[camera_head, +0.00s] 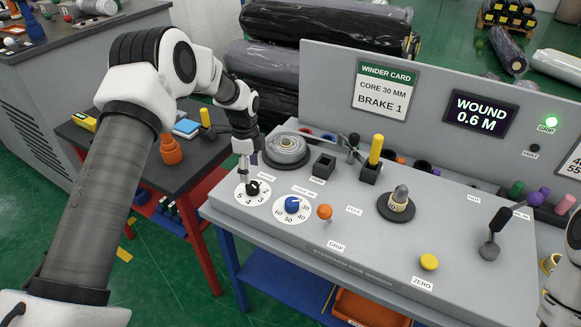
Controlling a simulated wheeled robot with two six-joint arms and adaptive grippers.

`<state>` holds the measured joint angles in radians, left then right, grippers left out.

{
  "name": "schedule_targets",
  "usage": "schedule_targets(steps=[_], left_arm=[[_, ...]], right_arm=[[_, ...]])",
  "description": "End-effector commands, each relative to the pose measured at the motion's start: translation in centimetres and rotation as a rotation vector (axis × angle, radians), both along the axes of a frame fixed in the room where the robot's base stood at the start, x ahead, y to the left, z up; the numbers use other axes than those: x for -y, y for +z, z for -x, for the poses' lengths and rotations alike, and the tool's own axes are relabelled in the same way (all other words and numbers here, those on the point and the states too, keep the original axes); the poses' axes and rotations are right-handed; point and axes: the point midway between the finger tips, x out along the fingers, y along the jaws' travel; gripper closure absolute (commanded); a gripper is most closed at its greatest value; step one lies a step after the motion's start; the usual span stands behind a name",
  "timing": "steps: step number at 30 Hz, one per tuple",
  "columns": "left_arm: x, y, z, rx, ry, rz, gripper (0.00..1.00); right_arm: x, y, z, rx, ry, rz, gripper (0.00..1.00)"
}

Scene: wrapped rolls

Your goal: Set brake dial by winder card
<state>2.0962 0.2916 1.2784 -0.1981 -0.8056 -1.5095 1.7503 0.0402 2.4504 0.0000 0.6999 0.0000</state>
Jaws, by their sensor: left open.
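The winder card (383,90) is on the upright panel at the back and reads CORE 30 MM, BRAKE 1.
A blue core dial (292,204) sits close to the right of the brake dial, with an orange knob (324,212) beyond it. A yellow button (429,262) and a black lever (490,250) stand further right. The front middle is fairly clear.

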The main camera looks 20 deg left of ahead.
Motion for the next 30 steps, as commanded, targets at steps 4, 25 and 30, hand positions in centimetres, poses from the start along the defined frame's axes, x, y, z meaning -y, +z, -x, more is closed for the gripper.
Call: schedule_targets(steps=[4,25,30], left_arm=[[-0.3,-0.3,-0.1,-0.007,-0.019,-0.002,0.32],[-0.2,-7.4,-0.1,-0.004,-0.017,-0.001,0.46],[-0.2,-7.4,-0.1,-0.004,-0.016,-0.001,0.92]], right_arm=[[0.0,0.5,0.0,0.001,0.000,0.000,1.00],[0.0,2.6,0.0,0.000,0.000,0.000,1.00],[0.0,2.6,0.0,0.000,0.000,0.000,1.00]])
